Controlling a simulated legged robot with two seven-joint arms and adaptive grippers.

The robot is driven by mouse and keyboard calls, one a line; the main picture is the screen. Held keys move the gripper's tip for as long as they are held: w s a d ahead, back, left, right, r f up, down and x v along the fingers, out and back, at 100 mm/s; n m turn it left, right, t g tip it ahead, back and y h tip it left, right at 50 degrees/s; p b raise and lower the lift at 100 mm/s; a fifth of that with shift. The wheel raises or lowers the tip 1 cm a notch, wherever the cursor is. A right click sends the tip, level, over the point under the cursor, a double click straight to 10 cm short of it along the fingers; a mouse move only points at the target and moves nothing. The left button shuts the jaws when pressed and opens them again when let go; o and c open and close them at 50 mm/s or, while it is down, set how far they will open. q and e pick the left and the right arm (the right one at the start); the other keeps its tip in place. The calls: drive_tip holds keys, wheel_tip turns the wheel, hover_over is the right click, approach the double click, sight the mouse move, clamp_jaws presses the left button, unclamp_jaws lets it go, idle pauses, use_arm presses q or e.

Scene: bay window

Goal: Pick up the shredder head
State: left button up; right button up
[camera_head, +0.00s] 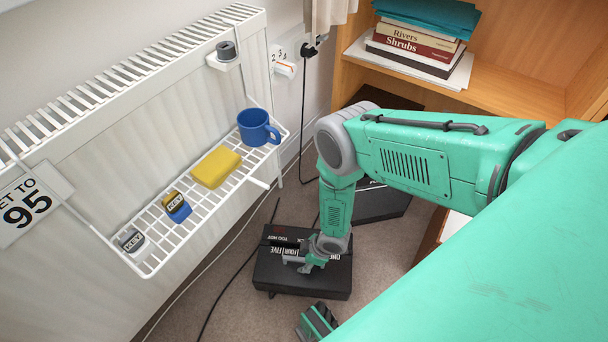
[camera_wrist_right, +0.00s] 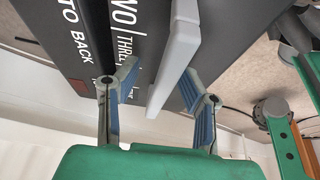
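The shredder head (camera_head: 305,285) is a black box with white lettering and a pale grey bar handle on top, low on the floor. It fills the upper part of the right wrist view (camera_wrist_right: 235,50). My right gripper (camera_head: 305,264) reaches down to its top at the handle. In the right wrist view its two blue-padded fingers (camera_wrist_right: 157,85) are apart, one on each side of the grey handle (camera_wrist_right: 172,65). Gaps show between the handle and both fingers.
Another black box (camera_head: 376,203) stands behind my right arm. A white rack (camera_head: 150,262) on the radiator holds a blue mug (camera_head: 257,127), a yellow sponge-like block (camera_head: 216,167) and key-labelled items. A wooden shelf (camera_head: 520,60) holds books (camera_head: 420,42). Black cables lie beside the shredder head.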

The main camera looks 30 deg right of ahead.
drive_tip(key=shift+a, duration=0.1)
clamp_jaws()
drive_tip(key=shift+w, duration=0.15)
